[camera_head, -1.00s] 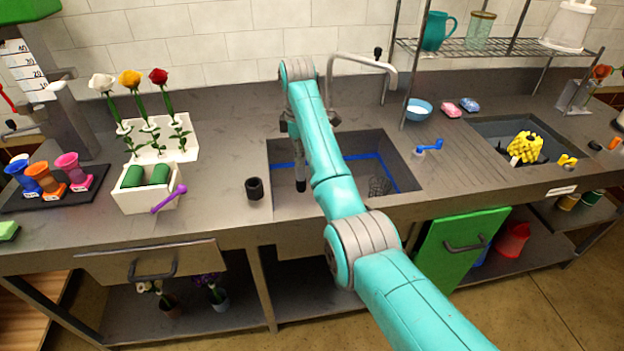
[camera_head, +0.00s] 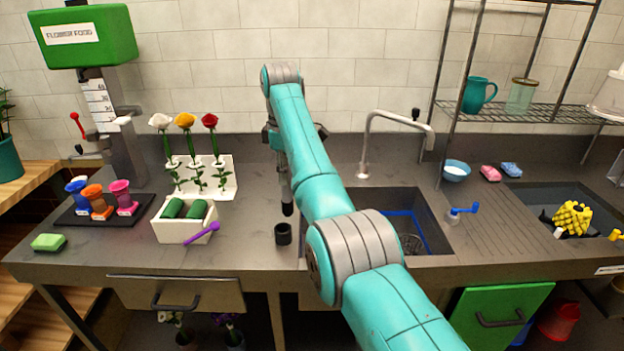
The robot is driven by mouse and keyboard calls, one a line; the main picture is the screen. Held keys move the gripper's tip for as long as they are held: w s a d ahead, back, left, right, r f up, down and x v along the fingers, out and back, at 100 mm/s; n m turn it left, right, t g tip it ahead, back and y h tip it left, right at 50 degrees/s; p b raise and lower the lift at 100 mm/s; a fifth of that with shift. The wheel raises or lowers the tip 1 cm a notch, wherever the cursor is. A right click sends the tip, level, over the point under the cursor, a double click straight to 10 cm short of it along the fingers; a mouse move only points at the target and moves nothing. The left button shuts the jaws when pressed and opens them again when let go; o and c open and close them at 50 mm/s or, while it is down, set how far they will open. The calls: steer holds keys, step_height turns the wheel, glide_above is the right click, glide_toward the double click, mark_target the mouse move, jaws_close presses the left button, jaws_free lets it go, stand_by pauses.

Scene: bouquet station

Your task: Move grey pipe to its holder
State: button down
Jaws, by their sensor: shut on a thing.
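The grey pipe (camera_head: 286,192) hangs upright below my gripper (camera_head: 284,170), with its dark lower end pointing down. My gripper is shut on the pipe's upper part; my arm partly hides the fingers. A short black round cup (camera_head: 283,235), which looks like the holder, stands on the counter left of the sink. The pipe's lower end shows just above the cup in the picture, slightly to its right, with a gap between them. I cannot tell whether the pipe is directly over the cup in depth.
A white rack (camera_head: 230,188) holds flowers behind. The sink (camera_head: 425,205) and faucet (camera_head: 364,150) are to the right. Counter around the cup is clear.

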steer(key=shift+s+a+r, duration=0.2)
steer(key=shift+a+r, duration=0.05)
steer(key=shift+a, duration=0.5)
steer(key=shift+a+f, duration=0.1)
steer(key=shift+f, duration=4.45)
steer(key=c, duration=0.8)
jaws_free()
steer(key=shift+r, duration=0.15)
step_height(320, 180, up, 12)
steer(key=shift+f, duration=0.1)
